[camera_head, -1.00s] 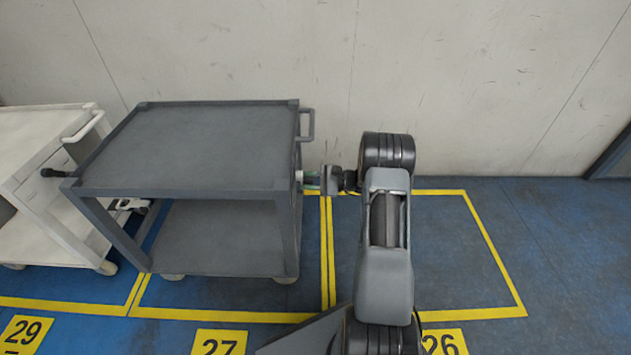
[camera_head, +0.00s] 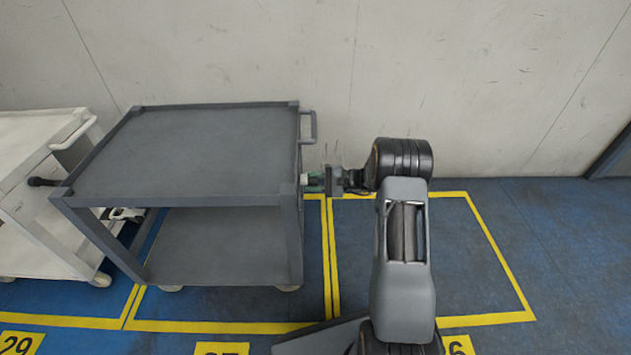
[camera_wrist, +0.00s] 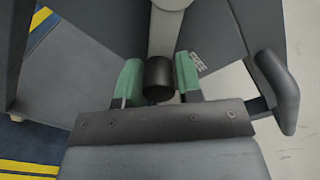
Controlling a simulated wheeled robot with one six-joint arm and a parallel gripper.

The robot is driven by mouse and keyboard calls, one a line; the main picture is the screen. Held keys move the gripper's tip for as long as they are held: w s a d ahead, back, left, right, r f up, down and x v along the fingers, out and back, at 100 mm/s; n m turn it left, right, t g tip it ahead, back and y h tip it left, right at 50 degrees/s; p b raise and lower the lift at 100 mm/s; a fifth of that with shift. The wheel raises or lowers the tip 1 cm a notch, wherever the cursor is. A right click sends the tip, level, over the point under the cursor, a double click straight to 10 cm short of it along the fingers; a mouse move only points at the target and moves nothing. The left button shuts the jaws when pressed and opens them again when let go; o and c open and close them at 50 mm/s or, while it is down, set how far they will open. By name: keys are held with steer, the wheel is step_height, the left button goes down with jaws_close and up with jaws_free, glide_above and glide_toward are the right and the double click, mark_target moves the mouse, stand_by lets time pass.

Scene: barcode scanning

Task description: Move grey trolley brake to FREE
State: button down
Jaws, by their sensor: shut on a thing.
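The grey trolley (camera_head: 195,150) stands left of centre in the head view, with its push handle (camera_head: 309,127) at the far right corner. My gripper (camera_head: 316,180) is at the trolley's right side, below the top shelf. In the wrist view, its green fingertips stand on both sides of a black knob (camera_wrist: 158,78) on a pale grey lever (camera_wrist: 166,28), and the gripper is shut on this knob. A small patch of lettering (camera_wrist: 198,62) shows beside the right fingertip, too small to read. The brake's setting cannot be told.
A pale wall (camera_head: 480,80) closes off the back. The yellow-marked bay (camera_head: 480,260) to the right is empty apart from my arm.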

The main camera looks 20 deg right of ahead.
steer(key=c, duration=0.9)
jaws_free()
steer(key=shift+r, duration=0.1)
steer(key=p+v, duration=0.3)
steer(key=v, duration=1)
steer(key=shift+s+d, duration=0.1)
steer(key=shift+d, duration=0.3)
